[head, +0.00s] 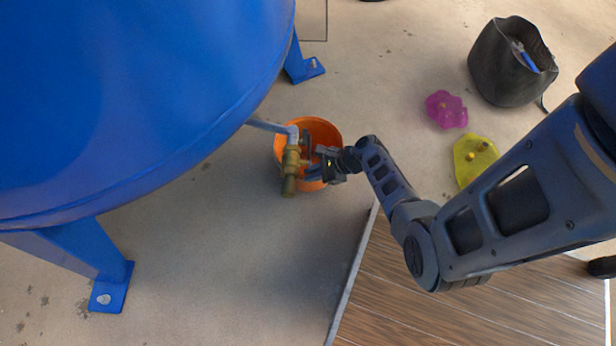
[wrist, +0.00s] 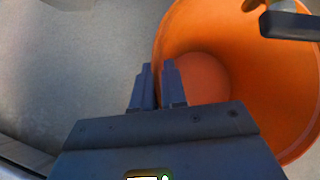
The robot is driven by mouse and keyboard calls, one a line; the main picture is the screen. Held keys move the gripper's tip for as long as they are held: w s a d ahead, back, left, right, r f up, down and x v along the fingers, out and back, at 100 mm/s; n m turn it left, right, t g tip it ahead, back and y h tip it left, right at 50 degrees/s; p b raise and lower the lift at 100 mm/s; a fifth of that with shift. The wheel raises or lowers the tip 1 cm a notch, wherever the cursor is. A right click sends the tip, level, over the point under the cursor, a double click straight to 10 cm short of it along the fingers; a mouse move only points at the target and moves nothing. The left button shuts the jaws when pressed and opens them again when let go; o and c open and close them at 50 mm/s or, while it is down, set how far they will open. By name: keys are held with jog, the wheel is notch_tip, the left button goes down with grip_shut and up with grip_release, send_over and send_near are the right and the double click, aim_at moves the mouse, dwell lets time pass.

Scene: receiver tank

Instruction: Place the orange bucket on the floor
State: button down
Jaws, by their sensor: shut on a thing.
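The orange bucket (head: 322,130) is below the brass valve (head: 290,170) at the end of the tank's drain pipe, near the middle of the head view. The valve and my gripper hide part of it. My gripper (head: 318,166) is at the bucket's right side. In the wrist view, my gripper (wrist: 157,85) is shut on the bucket's wall at the rim, one finger inside and one outside. The bucket (wrist: 240,65) looks upright and its visible inside looks empty. I cannot tell whether its base touches the floor (head: 230,240).
The blue tank (head: 130,90) stands on blue legs at the left. A wooden platform (head: 440,300) lies at the lower right. A purple item (head: 446,109), a yellow item (head: 474,160) and a black bag (head: 510,70) lie at the right. Floor below the bucket is clear.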

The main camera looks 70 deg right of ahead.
notch_tip(320, 180, down, 2)
jog(key=shift+f+b, duration=0.25)
jog(key=shift+b, duration=0.65)
jog(key=c, duration=1.2)
grip_release()
jog(key=shift+f, duration=0.1)
jog(key=shift+o, duration=0.2)
